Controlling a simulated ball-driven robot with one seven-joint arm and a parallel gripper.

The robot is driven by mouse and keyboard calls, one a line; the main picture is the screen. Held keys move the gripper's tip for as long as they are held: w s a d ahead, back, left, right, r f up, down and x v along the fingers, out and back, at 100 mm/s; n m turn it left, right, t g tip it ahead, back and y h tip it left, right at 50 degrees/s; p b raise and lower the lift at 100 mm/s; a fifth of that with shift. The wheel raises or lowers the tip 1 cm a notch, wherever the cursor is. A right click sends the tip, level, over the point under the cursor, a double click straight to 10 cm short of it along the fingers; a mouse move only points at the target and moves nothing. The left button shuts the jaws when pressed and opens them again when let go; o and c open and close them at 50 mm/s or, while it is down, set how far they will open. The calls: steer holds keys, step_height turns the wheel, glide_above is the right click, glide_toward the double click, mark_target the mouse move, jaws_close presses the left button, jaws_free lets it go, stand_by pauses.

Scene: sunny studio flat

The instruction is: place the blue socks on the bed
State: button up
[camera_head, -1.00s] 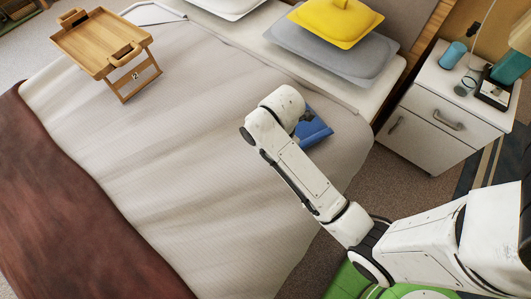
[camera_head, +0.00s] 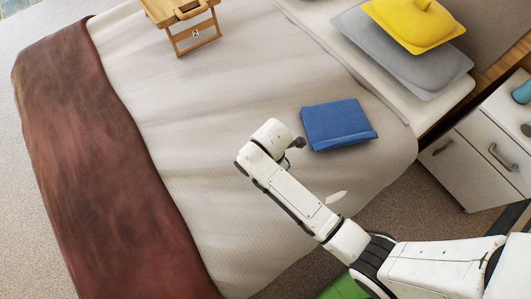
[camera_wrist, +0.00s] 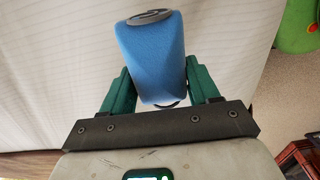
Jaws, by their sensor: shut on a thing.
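My gripper (camera_wrist: 157,72) is shut on a blue, rounded, fabric-like roll (camera_wrist: 155,60) with a grey end, seen in the wrist view. I take it for the blue socks, though its shape alone does not make that certain. The green fingers press on its two sides. Pale bedding fills much of the wrist view behind it. In the head view the bed (camera_head: 215,140) has a pale cover, and my arm reaches over its near side. The gripper and the roll are mostly hidden there behind my arm.
A flat blue folded or book-like thing (camera_head: 337,122) lies on the bed, right of my arm's end. A wooden tray table (camera_head: 190,22) stands at the far side. A brown throw (camera_head: 105,170) covers the left. Yellow (camera_head: 415,22) and grey (camera_head: 385,45) pillows and a white nightstand (camera_head: 485,150) are right.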

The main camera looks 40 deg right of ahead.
steer(key=shift+w+a+f, duration=0.25)
steer(key=shift+a+f, duration=0.05)
steer(key=shift+f, duration=0.2)
steer(key=shift+w+a+f, duration=0.25)
steer(key=shift+a+f, duration=0.05)
steer(key=shift+f, duration=0.2)
steer(key=shift+f+b, duration=0.35)
steer(key=shift+f, duration=1.2)
steer(key=shift+f, duration=0.15)
steer(key=o, duration=1)
steer(key=shift+o, duration=0.2)
